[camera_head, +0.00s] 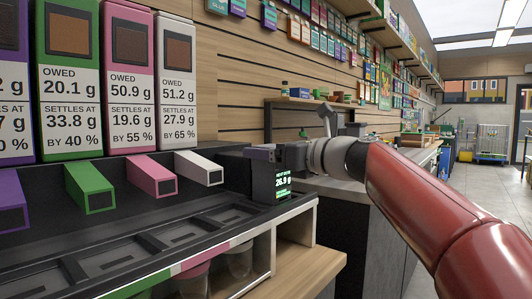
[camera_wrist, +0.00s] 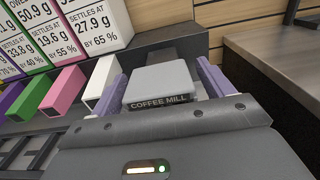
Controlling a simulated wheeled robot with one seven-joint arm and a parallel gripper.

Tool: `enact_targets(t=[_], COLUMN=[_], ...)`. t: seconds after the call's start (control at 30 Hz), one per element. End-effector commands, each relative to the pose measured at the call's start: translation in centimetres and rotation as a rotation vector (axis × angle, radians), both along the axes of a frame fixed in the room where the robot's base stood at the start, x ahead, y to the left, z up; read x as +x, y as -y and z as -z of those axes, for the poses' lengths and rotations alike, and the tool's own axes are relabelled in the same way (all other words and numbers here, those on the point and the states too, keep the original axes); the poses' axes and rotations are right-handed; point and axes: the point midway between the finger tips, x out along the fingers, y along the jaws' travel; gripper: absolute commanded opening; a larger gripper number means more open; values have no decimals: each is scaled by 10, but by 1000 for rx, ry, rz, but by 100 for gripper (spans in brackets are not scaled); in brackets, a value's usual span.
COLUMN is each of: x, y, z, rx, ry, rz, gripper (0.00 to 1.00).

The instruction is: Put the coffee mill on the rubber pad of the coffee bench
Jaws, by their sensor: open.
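The coffee mill (camera_wrist: 158,76) shows in the wrist view as a grey block with a dark strip lettered COFFEE MILL. My gripper (camera_wrist: 162,82) is open, with one purple fingertip on each side of the block. Whether the fingertips touch it is unclear. In the head view my gripper (camera_head: 266,153) is at the right end of the dispenser counter, just above a dark unit with a lit display (camera_head: 283,184) reading 26.9 g. The mill cannot be made out clearly there. The rubber pad is not identifiable in either view.
A white chute (camera_head: 198,168), a pink chute (camera_head: 152,177) and a green chute (camera_head: 90,187) jut out left of my gripper. Behind my gripper, a grey-topped counter (camera_head: 335,187) runs along the slatted wall. The floor (camera_head: 490,200) at right is open.

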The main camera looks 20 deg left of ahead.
Motion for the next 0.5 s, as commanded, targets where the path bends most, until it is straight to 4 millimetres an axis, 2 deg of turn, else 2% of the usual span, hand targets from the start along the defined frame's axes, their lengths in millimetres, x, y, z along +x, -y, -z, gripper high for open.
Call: enact_targets(t=[0.3, 0.5], x=[-26, -37], y=[63, 90], z=[1, 0], rx=[0, -1], ry=[1, 2], rz=[5, 2], gripper=[80, 80])
